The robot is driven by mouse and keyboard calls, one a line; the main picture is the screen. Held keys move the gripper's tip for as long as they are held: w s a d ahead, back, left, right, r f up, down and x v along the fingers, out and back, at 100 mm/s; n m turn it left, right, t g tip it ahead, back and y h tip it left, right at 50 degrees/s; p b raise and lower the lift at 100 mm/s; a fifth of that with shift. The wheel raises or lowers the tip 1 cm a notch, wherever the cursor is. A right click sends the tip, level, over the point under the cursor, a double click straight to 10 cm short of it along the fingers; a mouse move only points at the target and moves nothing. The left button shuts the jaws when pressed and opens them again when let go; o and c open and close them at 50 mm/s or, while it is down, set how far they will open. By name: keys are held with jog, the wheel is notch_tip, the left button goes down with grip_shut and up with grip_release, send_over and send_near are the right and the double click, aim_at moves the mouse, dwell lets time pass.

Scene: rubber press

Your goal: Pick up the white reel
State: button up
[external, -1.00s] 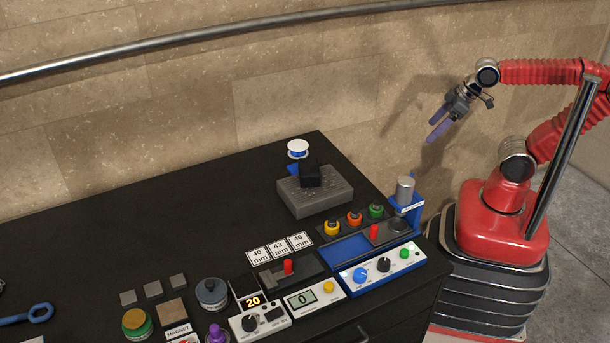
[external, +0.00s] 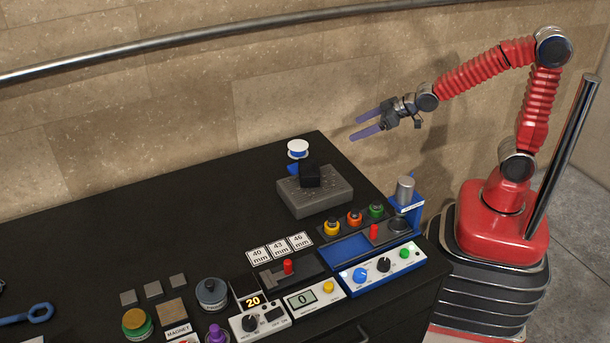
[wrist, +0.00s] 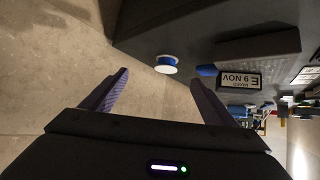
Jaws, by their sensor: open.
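The white reel (external: 298,147) stands near the back edge of the black table, behind the grey block. It has a white top and a blue band around its middle. In the wrist view the reel (wrist: 166,64) shows ahead, slightly above and between the fingertips. My gripper (external: 359,127) is open and empty, to the right of the reel and higher, clear of the table. Its two purple fingers also show apart in the wrist view (wrist: 160,78). A small blue part (external: 293,169) shows below the reel, partly hidden by the block.
A grey block (external: 316,196) with a black piece (external: 309,175) on it stands just in front of the reel. A blue press stand with a metal cylinder (external: 405,189) is at the table's right edge. Control boxes fill the front. The table's left middle is clear.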

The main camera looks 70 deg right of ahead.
aim_at(304, 146)
jog(key=w+f+t, duration=0.1)
jog(key=w+f, duration=0.1)
jog(key=w, duration=0.1)
jog(key=w+a+f+t, duration=0.1)
jog(key=w+f, duration=0.1)
jog(key=w, duration=0.1)
jog(key=w+a+f+y, duration=0.1)
jog(key=w+f, duration=0.1)
jog(key=w, duration=0.1)
jog(key=shift+t, duration=0.4)
jog(key=shift+x, duration=4.35)
jog(key=shift+f, duration=0.1)
jog(key=shift+x, duration=2.55)
jog(key=c, duration=1.2)
